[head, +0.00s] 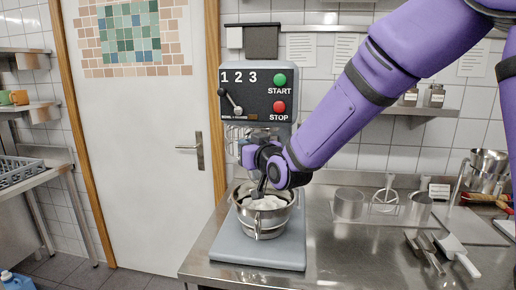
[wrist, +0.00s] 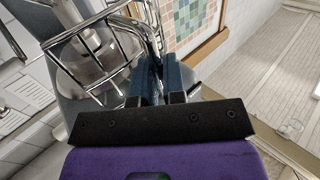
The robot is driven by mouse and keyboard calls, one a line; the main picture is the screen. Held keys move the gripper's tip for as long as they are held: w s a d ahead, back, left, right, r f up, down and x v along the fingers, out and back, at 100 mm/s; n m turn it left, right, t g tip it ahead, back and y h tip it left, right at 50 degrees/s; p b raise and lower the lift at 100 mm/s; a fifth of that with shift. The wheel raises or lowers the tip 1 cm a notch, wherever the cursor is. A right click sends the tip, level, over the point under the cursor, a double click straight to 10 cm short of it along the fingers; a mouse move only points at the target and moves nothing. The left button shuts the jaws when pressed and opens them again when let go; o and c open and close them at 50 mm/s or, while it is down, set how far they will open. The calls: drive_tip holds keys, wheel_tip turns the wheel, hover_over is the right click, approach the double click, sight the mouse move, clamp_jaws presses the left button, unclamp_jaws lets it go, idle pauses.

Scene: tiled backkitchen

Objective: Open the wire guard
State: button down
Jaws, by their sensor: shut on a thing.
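The mixer (head: 238,77) stands on the steel counter, with a steel bowl (head: 262,228) holding pale contents on its grey base. The wire guard is a cage of shiny bars, and it shows in the wrist view (wrist: 92,82) at upper left. In the head view it is mostly hidden behind my arm. My gripper (head: 262,192) is in front of the mixer, over the bowl in the picture. In the wrist view its two blue fingers (wrist: 162,62) are close together at the right end of the guard, shut on a bar there. The exact contact is partly hidden by the fingers.
Counter room (head: 340,240) is free right of the mixer. Further right are a clear container (head: 349,204), a whisk-like tool (head: 386,199) and spatulas (head: 456,252). A white door (head: 140,150) is at left, and a rack (head: 20,170) stands at the far left.

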drive_tip(key=w+a+m+t+h, duration=0.2)
drive_tip(key=w+a+m+h, duration=0.3)
drive_tip(key=h, duration=0.4)
drive_tip(key=shift+a+m, duration=0.5)
drive_tip(key=shift+a, duration=0.4)
drive_tip(key=shift+w, duration=0.1)
drive_tip(key=c, duration=1.2)
unclamp_jaws()
drive_tip(key=shift+c, duration=0.2)
drive_tip(key=s, duration=1.1)
drive_tip(key=shift+a, duration=0.25)
